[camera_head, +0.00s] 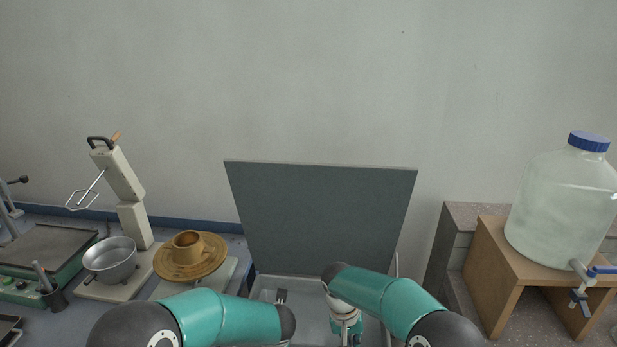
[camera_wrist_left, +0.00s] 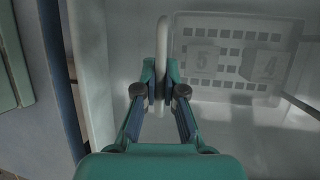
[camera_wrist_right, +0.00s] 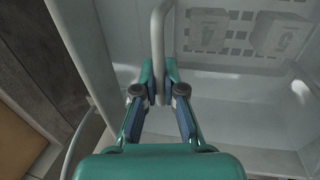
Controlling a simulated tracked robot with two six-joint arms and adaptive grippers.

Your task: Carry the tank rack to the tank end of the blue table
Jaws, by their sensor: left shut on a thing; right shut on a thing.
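A pale perforated rack or basket, which I take as the tank rack, shows in the left wrist view (camera_wrist_left: 228,34) and the right wrist view (camera_wrist_right: 233,45). Blocks marked 5 and 4 show on it, inside a pale tub. My left gripper (camera_wrist_left: 159,82) is shut on a white upright bar (camera_wrist_left: 161,38). My right gripper (camera_wrist_right: 158,82) is shut on a similar white bar (camera_wrist_right: 157,38). The bars look like handles; where they join is hidden. In the head view both grippers are mostly hidden behind my arms.
A grey panel (camera_head: 320,215) stands upright behind the tub. At left, the blue-grey table (camera_head: 237,250) bears a mixer (camera_head: 128,195), a steel bowl (camera_head: 110,258) and a brown cup (camera_head: 188,246) on a disc. At right, a wooden stand (camera_head: 482,285) holds a large bottle (camera_head: 560,215) with a tap.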

